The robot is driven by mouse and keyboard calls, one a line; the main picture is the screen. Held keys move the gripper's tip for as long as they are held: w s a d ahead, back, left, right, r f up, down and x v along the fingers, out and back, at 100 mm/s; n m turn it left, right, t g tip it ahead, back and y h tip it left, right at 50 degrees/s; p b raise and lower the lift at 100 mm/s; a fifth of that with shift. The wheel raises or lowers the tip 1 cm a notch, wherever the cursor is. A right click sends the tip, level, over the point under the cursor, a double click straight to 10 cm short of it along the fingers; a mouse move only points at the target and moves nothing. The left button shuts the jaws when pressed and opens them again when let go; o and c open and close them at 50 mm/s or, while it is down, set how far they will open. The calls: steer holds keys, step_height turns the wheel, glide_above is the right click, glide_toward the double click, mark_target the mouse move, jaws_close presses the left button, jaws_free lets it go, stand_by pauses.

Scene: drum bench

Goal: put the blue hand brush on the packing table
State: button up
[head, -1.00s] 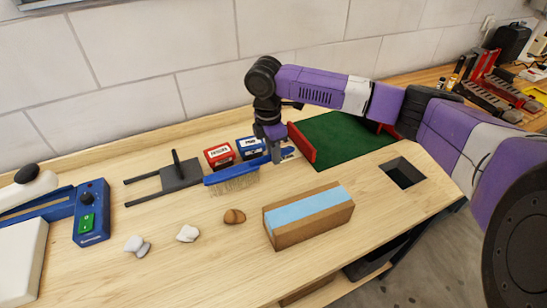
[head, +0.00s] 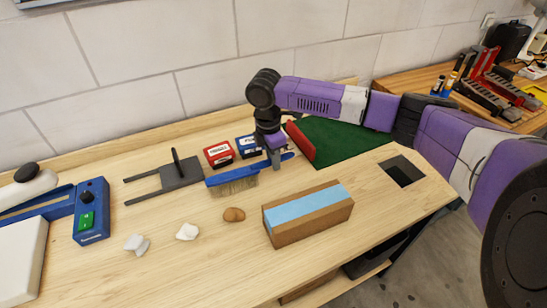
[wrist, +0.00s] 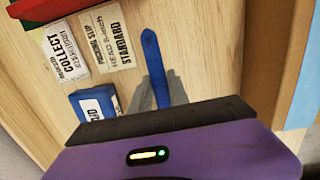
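The blue hand brush (head: 220,179) with pale bristles is on or just above the wooden bench, bristles down; a gap beneath cannot be judged. Its handle points right and away. My gripper (head: 276,162) is pointed down over the handle. In the wrist view its grey fingers (wrist: 165,92) lie close on both sides of the blue handle (wrist: 151,50), which sticks out past them. The brush head is hidden there by my gripper's body. Which surface is the packing table is not labelled; the near wooden top (head: 330,268) carries these things.
Behind are red (head: 219,153) and blue (head: 248,147) labelled boxes and a dark forked stand (head: 180,172). A green mat (head: 345,138) with a red edge lies right. A blue-topped brown block (head: 308,215) and several stones stand in front. A square hole (head: 402,172) is at right.

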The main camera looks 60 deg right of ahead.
steer(key=o, duration=0.3)
steer(key=shift+a+f, duration=0.2)
steer(key=shift+r, duration=0.1)
steer(key=shift+d+r, duration=0.1)
